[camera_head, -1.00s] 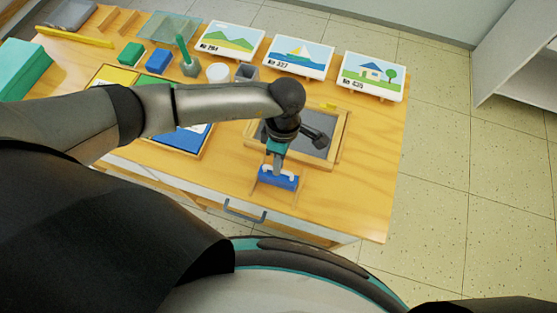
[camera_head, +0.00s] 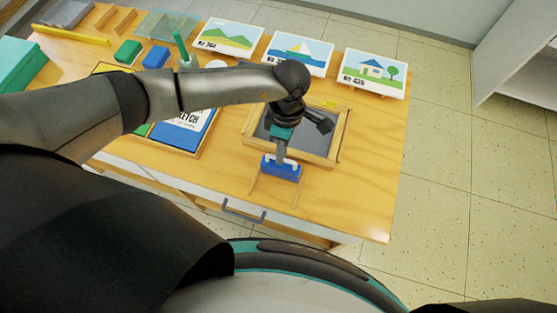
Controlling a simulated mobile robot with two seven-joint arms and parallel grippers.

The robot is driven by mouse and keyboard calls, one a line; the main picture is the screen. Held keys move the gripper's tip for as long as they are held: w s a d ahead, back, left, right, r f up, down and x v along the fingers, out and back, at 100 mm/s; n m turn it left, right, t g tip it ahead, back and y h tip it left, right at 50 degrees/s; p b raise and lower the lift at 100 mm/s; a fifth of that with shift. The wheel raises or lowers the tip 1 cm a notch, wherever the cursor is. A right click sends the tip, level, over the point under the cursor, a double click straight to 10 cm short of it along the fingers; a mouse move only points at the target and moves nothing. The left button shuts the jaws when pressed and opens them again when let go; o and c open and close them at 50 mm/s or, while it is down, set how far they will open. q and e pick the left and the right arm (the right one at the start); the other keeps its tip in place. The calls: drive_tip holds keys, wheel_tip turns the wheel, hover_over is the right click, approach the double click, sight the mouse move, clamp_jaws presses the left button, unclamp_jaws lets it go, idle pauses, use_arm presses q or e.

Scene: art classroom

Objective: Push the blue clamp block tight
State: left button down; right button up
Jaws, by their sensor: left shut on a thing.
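The blue clamp block (camera_head: 281,168) sits on two thin wooden rails (camera_head: 297,190) at the front of the table. My left gripper (camera_head: 281,159) reaches down onto it from above, with its pale fingertips at the block's top. It is shut on the block. The block is close to the front edge of a wooden frame (camera_head: 322,159) around a dark grey panel (camera_head: 314,141). I cannot tell whether block and frame touch. My wrist hides part of the panel. My right gripper is not in view.
Three picture cards stand at the back, one with a house (camera_head: 374,72). A blue print board (camera_head: 180,135) lies left, under my arm. A green block (camera_head: 128,51) and a blue block (camera_head: 156,57) are behind it. A drawer handle (camera_head: 244,211) sticks out in front.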

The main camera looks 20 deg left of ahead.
use_arm(q)
drive_tip(key=w+b, duration=0.2)
drive_tip(key=w, duration=0.1)
drive_tip(key=shift+w, duration=0.3)
drive_tip(key=shift+r, duration=0.1)
drive_tip(key=c, duration=0.9)
unclamp_jaws()
drive_tip(key=shift+w, duration=0.1)
wheel_tip(320, 180, up, 15)
drive_tip(key=w, duration=0.2)
drive_tip(key=shift+w, duration=0.35)
drive_tip(key=shift+d, duration=0.1)
